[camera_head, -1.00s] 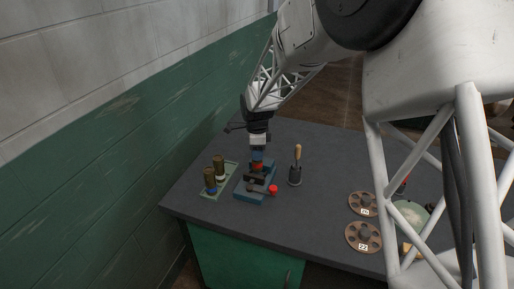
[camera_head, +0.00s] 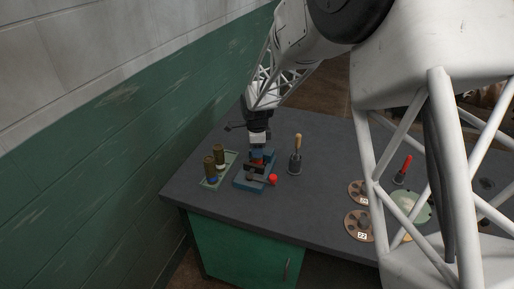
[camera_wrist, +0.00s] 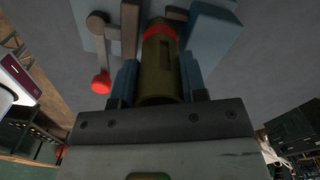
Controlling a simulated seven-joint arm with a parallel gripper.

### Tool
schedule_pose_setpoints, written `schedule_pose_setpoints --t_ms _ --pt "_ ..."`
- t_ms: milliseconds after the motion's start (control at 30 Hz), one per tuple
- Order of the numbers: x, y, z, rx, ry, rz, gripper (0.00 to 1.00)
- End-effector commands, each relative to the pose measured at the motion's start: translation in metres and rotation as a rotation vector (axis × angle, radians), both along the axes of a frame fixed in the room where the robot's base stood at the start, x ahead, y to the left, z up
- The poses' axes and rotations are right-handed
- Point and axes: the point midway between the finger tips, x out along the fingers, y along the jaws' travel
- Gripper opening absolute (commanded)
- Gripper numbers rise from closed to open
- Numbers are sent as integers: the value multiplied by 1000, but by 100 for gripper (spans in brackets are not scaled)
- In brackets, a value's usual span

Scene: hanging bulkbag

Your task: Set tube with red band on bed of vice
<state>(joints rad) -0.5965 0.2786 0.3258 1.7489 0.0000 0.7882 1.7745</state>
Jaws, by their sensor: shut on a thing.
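The tube with the red band (camera_wrist: 160,62) is olive-brown and fills the middle of the wrist view, with its red band at the far end. My gripper (camera_wrist: 158,85) is shut on it, one blue finger on each side. In the head view my gripper (camera_head: 257,153) points down over the blue vice (camera_head: 250,183), and the tube is mostly hidden there. The vice also shows in the wrist view (camera_wrist: 210,35), its jaw parts close around the banded end. I cannot tell whether the tube touches the bed. The vice handle has a red knob (camera_wrist: 101,83).
Left of the vice, a green tray (camera_head: 229,164) holds two olive tubes, one with a blue band (camera_head: 211,169) and one with a white band (camera_head: 220,157). Right of it stands a dark holder with a wooden-handled tool (camera_head: 296,157). Round discs (camera_head: 359,226) lie further right.

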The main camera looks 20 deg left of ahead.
Motion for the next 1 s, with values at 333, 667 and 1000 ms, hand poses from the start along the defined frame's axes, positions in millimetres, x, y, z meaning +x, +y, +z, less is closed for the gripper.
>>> schedule_pose_setpoints --t_ms 333,667,1000 --pt "0 0 0 0 0 0 9" --pt "0 0 0 0 0 0 67" --pt "0 0 0 0 1 0 69"
